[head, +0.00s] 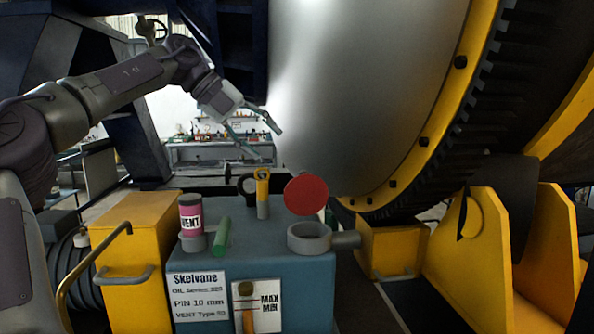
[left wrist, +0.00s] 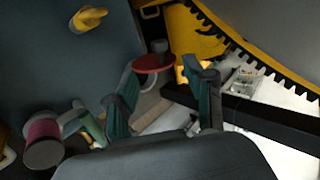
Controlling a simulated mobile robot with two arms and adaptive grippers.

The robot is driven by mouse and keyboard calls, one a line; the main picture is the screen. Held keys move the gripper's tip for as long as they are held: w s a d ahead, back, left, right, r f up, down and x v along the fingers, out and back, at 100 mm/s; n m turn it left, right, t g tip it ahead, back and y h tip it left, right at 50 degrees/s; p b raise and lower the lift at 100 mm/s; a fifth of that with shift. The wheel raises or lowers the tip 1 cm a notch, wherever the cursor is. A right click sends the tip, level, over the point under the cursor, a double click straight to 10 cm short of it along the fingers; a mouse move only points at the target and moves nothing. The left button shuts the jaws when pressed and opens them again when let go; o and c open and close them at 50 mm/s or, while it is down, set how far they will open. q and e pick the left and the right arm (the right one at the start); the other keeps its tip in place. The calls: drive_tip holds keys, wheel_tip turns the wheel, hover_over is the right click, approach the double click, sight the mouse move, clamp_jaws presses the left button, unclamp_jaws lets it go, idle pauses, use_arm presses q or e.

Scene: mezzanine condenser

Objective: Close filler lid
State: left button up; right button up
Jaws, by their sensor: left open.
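The round red filler lid (head: 306,194) stands upright, raised above the grey filler ring (head: 309,238) on top of the blue-grey box (head: 250,275). The ring's opening is uncovered. My left gripper (head: 272,145) is open and empty, in the air above and beyond the box, higher than the lid and a little to its left. In the left wrist view my left gripper's two green fingers (left wrist: 167,100) are spread, with the lid (left wrist: 153,64) seen edge-on beyond them, near the left fingertip. No contact with the lid is visible. My right gripper is not in view.
On the box stand a pink VENT cylinder (head: 191,215), a green handle (head: 221,238) and a yellow upright piece (head: 263,193). A yellow cabinet (head: 135,250) is at the left. The large metal drum (head: 365,90) rises close behind the lid, with a toothed ring at right.

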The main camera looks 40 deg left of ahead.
sight(299, 174)
use_arm(q)
drive_tip(key=p+x, duration=0.2)
drive_tip(key=x, duration=0.8)
drive_tip(key=shift+w+d+f+p, duration=0.1)
drive_tip(key=shift+w+f+p, duration=0.05)
drive_tip(key=shift+w+p, duration=0.15)
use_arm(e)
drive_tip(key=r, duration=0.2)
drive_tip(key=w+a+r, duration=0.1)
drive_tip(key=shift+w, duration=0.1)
use_arm(q)
clamp_jaws()
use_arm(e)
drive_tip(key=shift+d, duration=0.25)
